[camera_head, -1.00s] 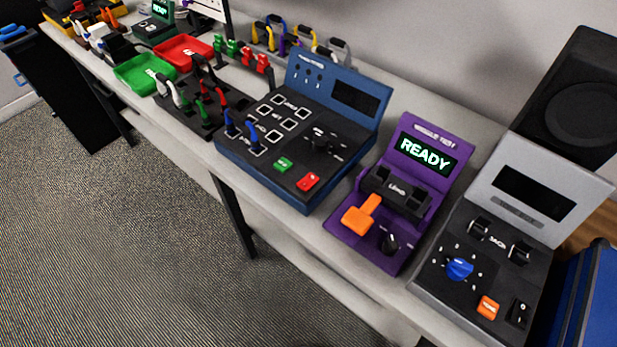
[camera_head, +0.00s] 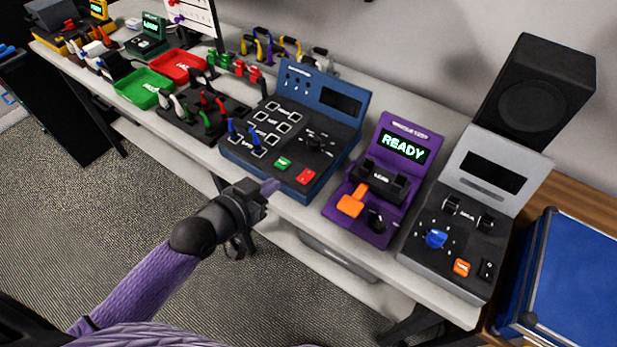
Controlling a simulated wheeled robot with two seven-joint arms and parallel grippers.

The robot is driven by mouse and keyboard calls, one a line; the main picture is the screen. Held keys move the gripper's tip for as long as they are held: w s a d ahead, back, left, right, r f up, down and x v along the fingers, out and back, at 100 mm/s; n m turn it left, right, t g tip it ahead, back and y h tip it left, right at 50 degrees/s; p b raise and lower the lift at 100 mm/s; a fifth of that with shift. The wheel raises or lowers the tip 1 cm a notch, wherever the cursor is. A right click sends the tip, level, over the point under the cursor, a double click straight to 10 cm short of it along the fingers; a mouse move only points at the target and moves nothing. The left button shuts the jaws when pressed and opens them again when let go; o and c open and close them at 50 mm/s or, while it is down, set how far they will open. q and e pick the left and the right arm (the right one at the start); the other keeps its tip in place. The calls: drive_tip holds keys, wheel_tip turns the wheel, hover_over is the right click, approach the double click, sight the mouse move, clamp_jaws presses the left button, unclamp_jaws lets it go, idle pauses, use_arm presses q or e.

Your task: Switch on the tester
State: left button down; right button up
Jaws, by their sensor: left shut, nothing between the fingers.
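Three panel devices stand side by side on the bench, and I cannot tell by label which is the tester. The blue device (camera_head: 238,150) has a dark screen, a black knob, and a green and a red button. The purple device (camera_head: 395,212) has a lit READY screen and an orange lever. The grey device (camera_head: 416,258) has a dark screen, a blue knob, an orange button and a black rocker switch (camera_head: 487,270). My left gripper (camera_head: 272,187) is shut and empty, in front of the blue device's front edge in the picture. My right gripper is out of view.
A black speaker (camera_head: 505,95) stands behind the grey device. Red (camera_head: 182,65) and green (camera_head: 143,88) trays and a black rack of cables (camera_head: 190,124) lie to the left. A blue case (camera_head: 585,275) is at the right. The floor before the bench is clear.

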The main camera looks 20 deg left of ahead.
use_arm(q)
drive_tip(key=b, duration=0.4)
hover_over(301, 181)
wheel_tip(301, 181, down, 4)
drive_tip(key=shift+s+f, duration=0.1)
drive_tip(key=shift+s, duration=0.05)
drive_tip(key=f, duration=0.2)
drive_tip(key=shift+s+a+f+b, duration=0.15)
drive_tip(key=shift+s+f+b, duration=0.2)
drive_tip(key=shift+b, duration=0.05)
drive_tip(key=shift+s+f, duration=0.1)
drive_tip(key=shift+f, duration=0.25)
drive_tip(key=shift+s+a+f+b, duration=0.1)
drive_tip(key=shift+s+f+b, duration=0.05)
drive_tip(key=shift+f+b, duration=0.55)
drive_tip(key=shift+r+p, duration=1)
drive_tip(key=shift+p, duration=0.1)
